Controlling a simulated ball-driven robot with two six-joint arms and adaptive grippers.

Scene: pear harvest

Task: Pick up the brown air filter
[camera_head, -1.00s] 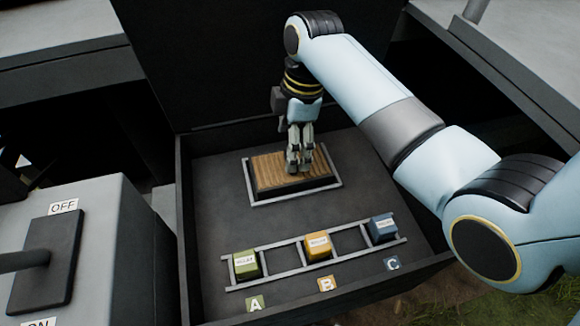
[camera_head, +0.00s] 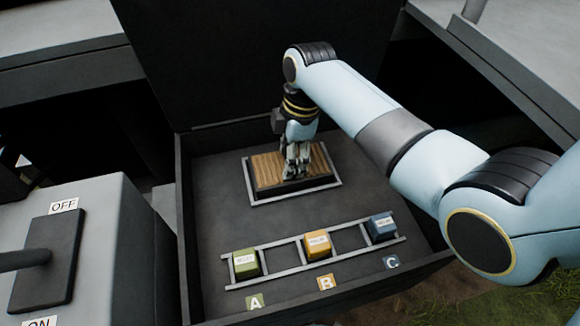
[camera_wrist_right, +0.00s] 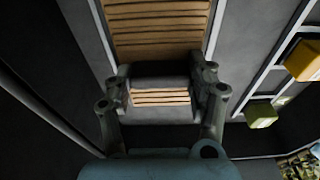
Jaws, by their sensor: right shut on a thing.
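The brown air filter (camera_head: 268,170) is a ribbed rectangular block in a light metal frame (camera_head: 264,202) on the floor of an open dark box. My right gripper (camera_head: 296,176) points down at its right part. In the right wrist view, the fingers of the right gripper (camera_wrist_right: 162,92) stand on either side of a part of the filter, and the ribbed brown top (camera_wrist_right: 160,25) extends beyond them. The gripper is shut on the filter. The filter still sits within the frame. My left gripper is in neither view.
A rack (camera_head: 283,249) in front of the filter holds a green cube (camera_head: 246,263), a yellow cube (camera_head: 317,245) and a blue cube (camera_head: 381,228), with labels A, B and C below. The box walls surround them. A lever panel (camera_head: 49,258) marked OFF and ON stands at the left.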

